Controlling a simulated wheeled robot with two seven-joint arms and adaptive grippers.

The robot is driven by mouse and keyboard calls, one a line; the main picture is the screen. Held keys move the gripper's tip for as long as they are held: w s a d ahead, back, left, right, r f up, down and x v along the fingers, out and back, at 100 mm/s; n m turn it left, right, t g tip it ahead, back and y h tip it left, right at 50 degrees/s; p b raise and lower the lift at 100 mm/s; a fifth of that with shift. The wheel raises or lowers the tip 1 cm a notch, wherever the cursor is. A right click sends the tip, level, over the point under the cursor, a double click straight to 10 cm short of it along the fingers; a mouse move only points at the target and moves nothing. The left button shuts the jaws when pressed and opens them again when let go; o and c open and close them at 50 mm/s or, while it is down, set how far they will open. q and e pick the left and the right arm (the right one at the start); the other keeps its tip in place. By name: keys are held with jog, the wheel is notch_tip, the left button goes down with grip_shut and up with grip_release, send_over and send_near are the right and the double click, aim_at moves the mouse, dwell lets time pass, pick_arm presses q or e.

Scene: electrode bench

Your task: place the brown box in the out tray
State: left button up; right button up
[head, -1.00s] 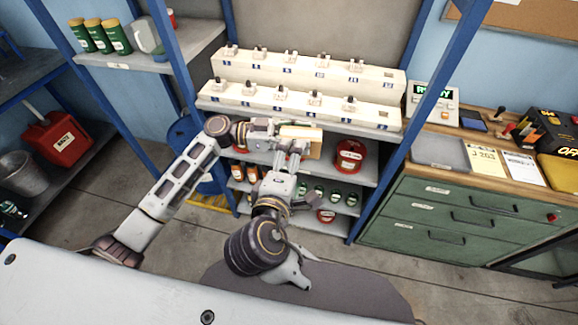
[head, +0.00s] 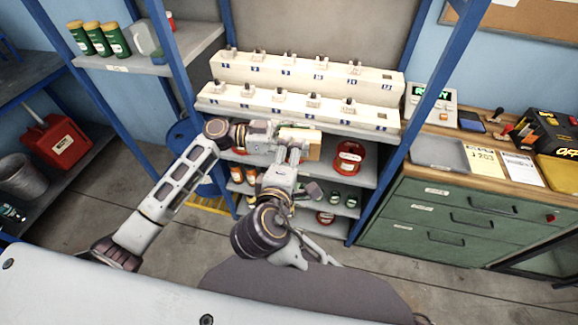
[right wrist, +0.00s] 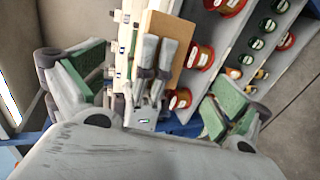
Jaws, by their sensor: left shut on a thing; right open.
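The brown box (head: 315,149) is held up in front of the shelf rack, just below the long white socket bars. My left gripper (head: 299,133) reaches in from the left and is shut on it. My right gripper (head: 303,168) is open just in front of and below the box. In the right wrist view, its green-padded jaws (right wrist: 155,90) stand wide apart, with the left gripper's grey fingers and the box (right wrist: 183,58) between and beyond them. A flat grey tray (head: 438,154), seemingly the out tray, lies on the wooden bench top at right and looks empty.
White socket bars (head: 300,110) fill the rack top. Red spools (head: 348,158) and several jars stand on the shelves below. A blue rack post (head: 412,125) rises between the box and the bench. Papers (head: 488,161) and a black case (head: 548,132) lie right of the tray.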

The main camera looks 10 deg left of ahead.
jog(key=shift+x, duration=4.35)
jog(key=c, duration=1.2)
pick_arm(q)
jog(key=o, duration=1.1)
jog(key=shift+c, duration=0.2)
pick_arm(e)
jog(key=c, duration=0.3)
pick_arm(q)
jog(key=shift+o, duration=1.1)
pick_arm(e)
jog(key=shift+c, duration=0.9)
pick_arm(q)
jog(key=shift+o, duration=0.3)
pick_arm(e)
jog(key=c, duration=0.3)
jog(key=shift+c, duration=0.2)
pick_arm(q)
jog(key=shift+a, duration=0.1)
jog(key=a, duration=1.1)
jog(key=shift+s+a, duration=0.4)
